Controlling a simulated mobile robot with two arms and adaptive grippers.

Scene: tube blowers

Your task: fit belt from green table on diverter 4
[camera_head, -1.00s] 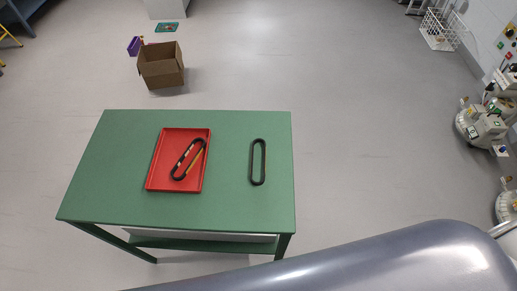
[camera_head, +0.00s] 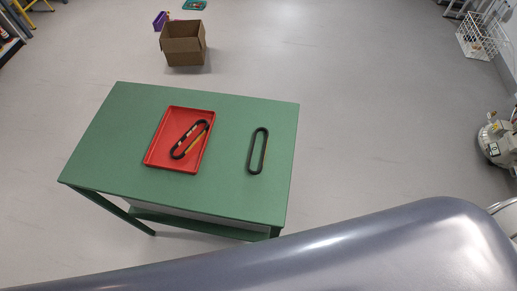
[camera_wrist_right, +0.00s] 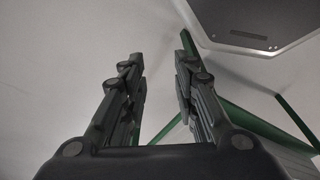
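The green table (camera_head: 110,150) stands ahead of me in the head view. A black belt (camera_head: 250,163), a long closed loop, lies flat on its right part. Another black belt (camera_head: 174,154) lies slanted in the red tray (camera_head: 160,165) beside a yellow strip-like item (camera_head: 196,142). My right gripper (camera_wrist_right: 157,70) is open in the right wrist view, with nothing between its fingers. Green table legs (camera_wrist_right: 262,122) show beyond it. My left gripper is in neither current view. I cannot identify diverter 4 in these frames.
An open cardboard box (camera_head: 185,52) and a purple bin (camera_head: 160,21) stand on the floor behind the table. A white wire basket (camera_head: 480,38) and a pale machine (camera_head: 496,146) stand at the right. The floor between is clear.

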